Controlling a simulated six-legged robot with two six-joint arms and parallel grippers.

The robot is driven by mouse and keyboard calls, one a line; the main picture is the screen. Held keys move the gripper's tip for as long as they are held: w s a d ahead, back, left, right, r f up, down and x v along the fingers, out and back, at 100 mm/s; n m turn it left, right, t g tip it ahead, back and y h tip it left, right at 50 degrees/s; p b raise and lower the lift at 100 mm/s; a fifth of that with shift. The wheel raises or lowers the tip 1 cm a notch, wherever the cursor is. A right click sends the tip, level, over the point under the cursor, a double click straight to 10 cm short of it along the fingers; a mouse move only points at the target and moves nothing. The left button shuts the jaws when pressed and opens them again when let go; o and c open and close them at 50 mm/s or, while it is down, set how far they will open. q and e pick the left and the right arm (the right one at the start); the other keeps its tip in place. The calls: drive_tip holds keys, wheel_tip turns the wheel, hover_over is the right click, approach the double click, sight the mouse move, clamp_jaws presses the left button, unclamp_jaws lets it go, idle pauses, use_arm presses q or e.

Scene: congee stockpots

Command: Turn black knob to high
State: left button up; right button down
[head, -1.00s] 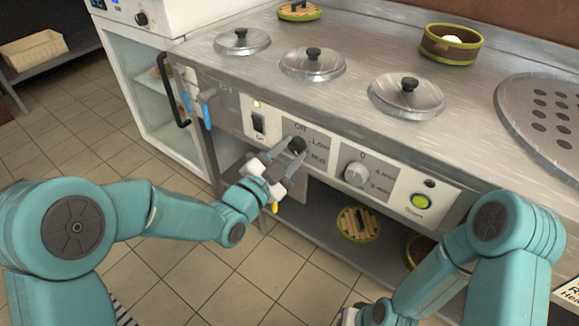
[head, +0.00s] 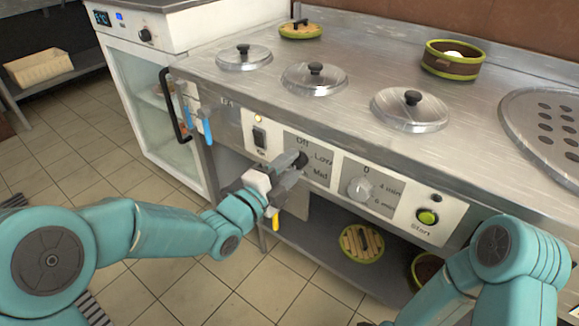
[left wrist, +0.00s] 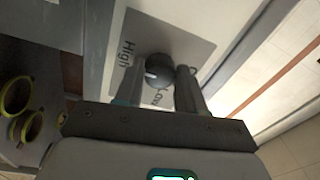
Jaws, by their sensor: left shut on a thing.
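The black knob (head: 301,159) sits on a grey dial plate on the stove's front panel; Off, Low and Mid show around it in the head view. The knob also shows in the left wrist view (left wrist: 160,70), with High and Low printed beside it. Its white mark is on its lower left side there; the exact setting is hard to tell. My left gripper (head: 290,172) is at the knob, its fingers (left wrist: 160,88) on either side of it, shut on it. The fingers partly hide the knob and labels. My right arm is at the lower right, its gripper out of frame.
A grey-white knob (head: 360,189) and a green start button (head: 427,217) are right of the black knob. A switch (head: 259,137) is on its left. Lidded pots (head: 314,79) are set in the steel top. Steamer baskets (head: 360,243) are on the shelf below.

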idle(0.5)
use_arm(q)
drive_tip(key=o, duration=1)
drive_tip(key=shift+o, duration=0.2)
drive_tip(key=p+v, duration=0.2)
drive_tip(key=v, duration=1.4)
use_arm(e)
drive_tip(key=shift+s+a+r+g, duration=0.15)
drive_tip(key=shift+s+r+g, duration=0.15)
drive_tip(key=shift+s+r, duration=0.8)
use_arm(q)
drive_tip(key=shift+s+a, duration=0.1)
drive_tip(key=shift+a, duration=0.05)
use_arm(e)
drive_tip(key=shift+w+r, duration=0.1)
drive_tip(key=shift+w, duration=0.05)
